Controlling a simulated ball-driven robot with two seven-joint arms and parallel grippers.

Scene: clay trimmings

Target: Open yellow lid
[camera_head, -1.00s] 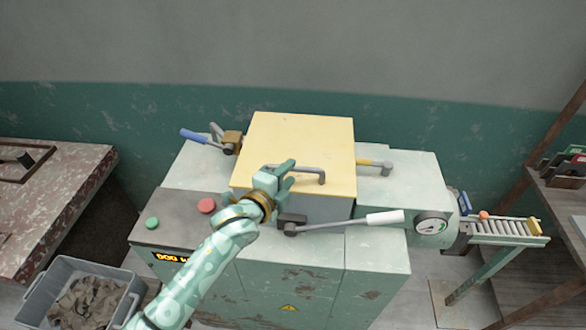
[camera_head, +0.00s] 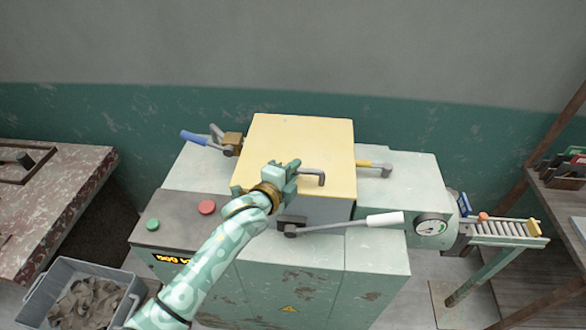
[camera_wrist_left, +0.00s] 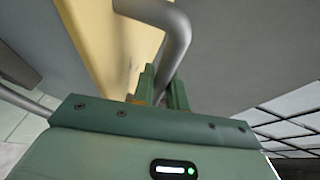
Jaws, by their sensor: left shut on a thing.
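The yellow lid (camera_head: 300,145) lies closed on top of the pale green machine (camera_head: 290,270). A grey bar handle (camera_head: 321,180) stands at its front edge. My left gripper (camera_head: 293,171) is at the left end of this handle, with its fingers shut on it. In the left wrist view the grey handle (camera_wrist_left: 178,45) runs down between the two green fingers (camera_wrist_left: 163,88), and the yellow lid (camera_wrist_left: 95,40) shows behind it. The gripper hides the handle's left part in the head view. My right gripper is not in view.
A lever with a white grip (camera_head: 385,219) crosses just in front of the lid. A blue-handled clamp (camera_head: 194,137) is at the left, and a latch (camera_head: 375,167) at the right. A grey bin (camera_head: 60,270) of clay trimmings stands at lower left.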

